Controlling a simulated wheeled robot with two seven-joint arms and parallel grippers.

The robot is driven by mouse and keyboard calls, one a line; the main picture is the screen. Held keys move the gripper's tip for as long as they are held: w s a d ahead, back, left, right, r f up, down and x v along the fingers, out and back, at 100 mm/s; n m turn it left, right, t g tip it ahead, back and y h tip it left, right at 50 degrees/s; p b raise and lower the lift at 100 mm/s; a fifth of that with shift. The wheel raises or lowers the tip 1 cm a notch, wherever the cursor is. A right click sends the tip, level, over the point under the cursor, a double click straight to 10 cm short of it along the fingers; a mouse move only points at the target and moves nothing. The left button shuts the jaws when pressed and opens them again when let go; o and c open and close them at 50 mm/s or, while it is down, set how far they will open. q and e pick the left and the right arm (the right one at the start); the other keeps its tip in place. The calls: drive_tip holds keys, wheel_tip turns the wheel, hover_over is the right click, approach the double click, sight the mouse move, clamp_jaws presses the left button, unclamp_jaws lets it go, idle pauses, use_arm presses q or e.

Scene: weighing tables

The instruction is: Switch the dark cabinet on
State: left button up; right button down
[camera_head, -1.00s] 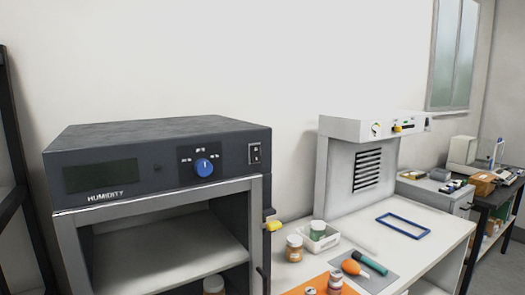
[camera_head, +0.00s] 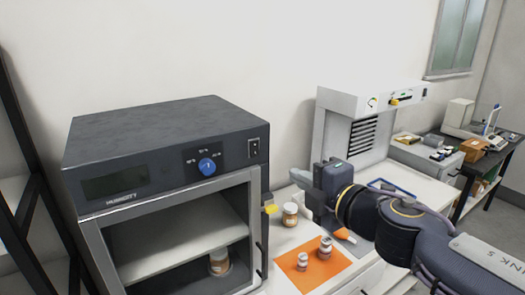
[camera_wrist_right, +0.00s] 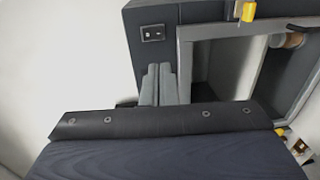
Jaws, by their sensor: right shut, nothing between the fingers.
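The dark cabinet (camera_head: 150,135) stands at the left in the head view, with a dark blank display (camera_head: 115,184) and a blue knob (camera_head: 207,166) on its front. Its small rocker switch (camera_head: 254,149) is at the front panel's right end. The switch also shows in the right wrist view (camera_wrist_right: 153,33), above the fingertips. My right gripper (camera_head: 299,178) is shut and empty, to the right of the cabinet and lower than the switch. In the right wrist view its two fingers (camera_wrist_right: 159,72) lie together, apart from the switch. My left gripper is not in view.
Jars (camera_head: 290,214) and an orange mat (camera_head: 318,274) lie on the white bench below my right arm. A white hood (camera_head: 350,101) stands behind it.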

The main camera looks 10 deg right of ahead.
idle(0.3)
drive_tip(key=b, duration=0.3)
approach(256, 155)
drive_tip(key=x, duration=0.6)
drive_tip(key=shift+w+a+b, duration=0.15)
drive_tip(key=shift+w+b, duration=0.15)
drive_tip(key=shift+w, duration=0.05)
